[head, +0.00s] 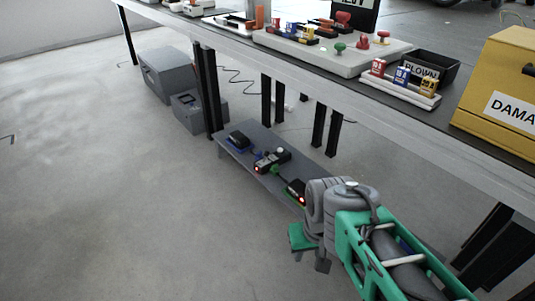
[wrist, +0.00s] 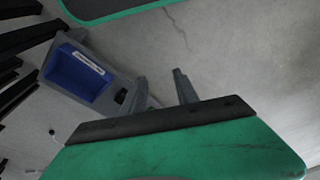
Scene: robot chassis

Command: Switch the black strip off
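A low grey shelf (head: 226,146) under the workbench carries several dark devices. One black device with a red light and a pale round knob (head: 272,160) sits mid-shelf. Another black device with a red light (head: 297,190) sits nearer my arm and is partly hidden by it. I cannot tell for sure which is the black strip, nor read the switch positions. My gripper hangs beside the near end of the shelf in the head view, apart from both devices. In the wrist view my gripper's two grey fingers (wrist: 160,79) stand apart with bare floor between them.
The workbench above holds a yellow box (head: 501,85), a black bin (head: 432,68) and a white board of coloured parts (head: 340,55). Grey boxes (head: 168,73) stand by the bench legs. A blue tray (wrist: 78,74) shows in the wrist view. Floor at left is clear.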

